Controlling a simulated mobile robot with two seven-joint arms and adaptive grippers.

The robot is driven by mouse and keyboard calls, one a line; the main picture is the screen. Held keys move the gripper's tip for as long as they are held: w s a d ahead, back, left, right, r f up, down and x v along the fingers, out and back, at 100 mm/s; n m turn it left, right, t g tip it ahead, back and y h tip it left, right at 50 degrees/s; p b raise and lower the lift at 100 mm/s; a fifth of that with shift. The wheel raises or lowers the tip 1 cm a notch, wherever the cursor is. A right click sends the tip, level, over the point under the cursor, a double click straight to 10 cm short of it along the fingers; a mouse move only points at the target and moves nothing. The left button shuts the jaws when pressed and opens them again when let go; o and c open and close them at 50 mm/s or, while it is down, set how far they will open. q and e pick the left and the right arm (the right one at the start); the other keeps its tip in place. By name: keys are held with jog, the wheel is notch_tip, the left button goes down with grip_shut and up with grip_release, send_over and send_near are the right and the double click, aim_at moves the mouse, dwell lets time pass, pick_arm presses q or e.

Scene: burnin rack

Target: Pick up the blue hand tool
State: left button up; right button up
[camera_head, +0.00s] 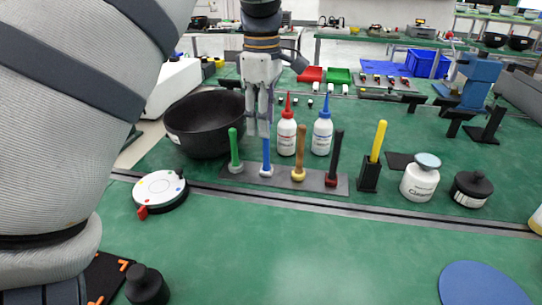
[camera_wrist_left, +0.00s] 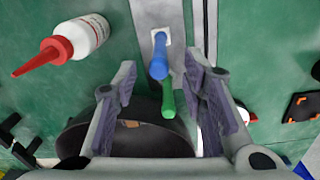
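The blue hand tool (camera_head: 266,154) stands upright in a dark rack (camera_head: 318,180), between a green tool (camera_head: 234,148) and a brown-handled tool (camera_head: 299,155). My left gripper (camera_head: 258,132) points down just above the blue tool's top in the head view. In the left wrist view, my left gripper (camera_wrist_left: 162,66) is open and empty. There the blue tool (camera_wrist_left: 159,55) shows between the fingertips, and the green tool (camera_wrist_left: 168,98) shows deeper between the fingers. I see no contact with either. My right gripper is not in view.
A dark-handled tool (camera_head: 335,155) shares the rack. A black bowl (camera_head: 195,140) is at the left. A yellow-handled tool (camera_head: 378,143) stands in a black holder to the right. The front mat is largely clear.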

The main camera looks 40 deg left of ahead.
aim_at(267, 164)
pick_arm(q)
notch_tip(267, 164, down, 7)
jog(key=shift+w+d, duration=0.1)
jog(key=shift+d, duration=0.05)
grip_shut()
